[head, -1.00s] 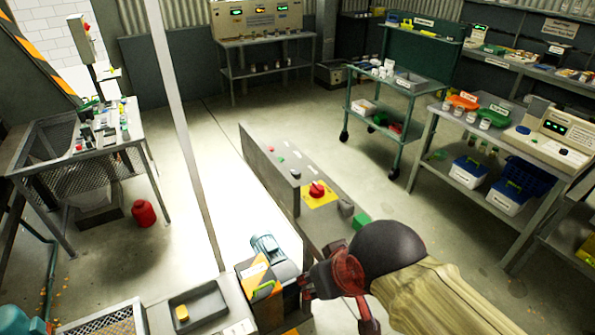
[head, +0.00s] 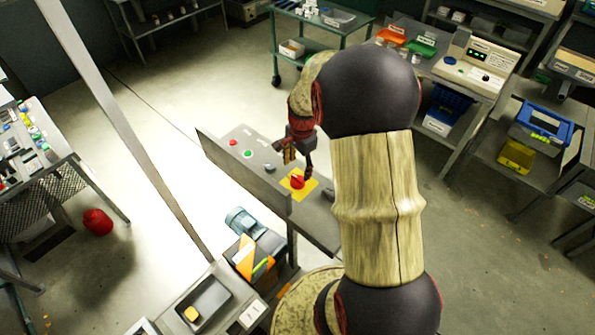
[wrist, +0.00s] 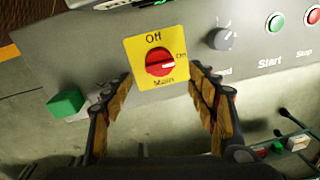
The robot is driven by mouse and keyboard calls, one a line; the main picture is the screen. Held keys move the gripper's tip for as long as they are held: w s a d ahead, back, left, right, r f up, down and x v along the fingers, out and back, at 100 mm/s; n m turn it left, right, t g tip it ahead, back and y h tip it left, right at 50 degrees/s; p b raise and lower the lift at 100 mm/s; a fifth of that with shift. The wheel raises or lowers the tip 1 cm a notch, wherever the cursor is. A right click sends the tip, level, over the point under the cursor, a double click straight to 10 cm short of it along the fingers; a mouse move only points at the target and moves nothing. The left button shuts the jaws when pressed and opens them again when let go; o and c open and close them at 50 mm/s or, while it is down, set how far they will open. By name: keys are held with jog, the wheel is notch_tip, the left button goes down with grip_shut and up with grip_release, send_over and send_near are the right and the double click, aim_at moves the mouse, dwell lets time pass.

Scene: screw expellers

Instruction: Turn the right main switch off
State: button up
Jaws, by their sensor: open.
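The main switch is a red knob (wrist: 160,62) on a yellow plate (wrist: 143,46). The plate has a label that looks like "Off" at the top, "On" at the right and "Main" below. The knob's white mark points right, towards "On". In the head view the red knob (head: 297,183) is on the sloping grey panel (head: 262,183). My gripper (wrist: 161,78) is open, its two fingers left and right of the plate's lower part, with the knob between and just beyond the tips. No contact is clear. In the head view my gripper (head: 297,158) is just above the switch.
Beside the switch are a dark speed knob (wrist: 222,38), a green Start button (wrist: 275,22) and a red Stop button (wrist: 312,18). A green block (wrist: 66,102) sits on the other side. An upright plate (head: 240,172) runs along the panel.

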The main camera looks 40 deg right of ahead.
aim_at(298, 178)
jog(key=f, duration=0.8)
jog(key=shift+w+d+b, duration=0.1)
jog(key=shift+w+b, duration=0.15)
jog(key=shift+b, duration=0.1)
jog(key=c, duration=0.3)
jog(key=c, duration=0.8)
jog(key=shift+c, duration=0.4)
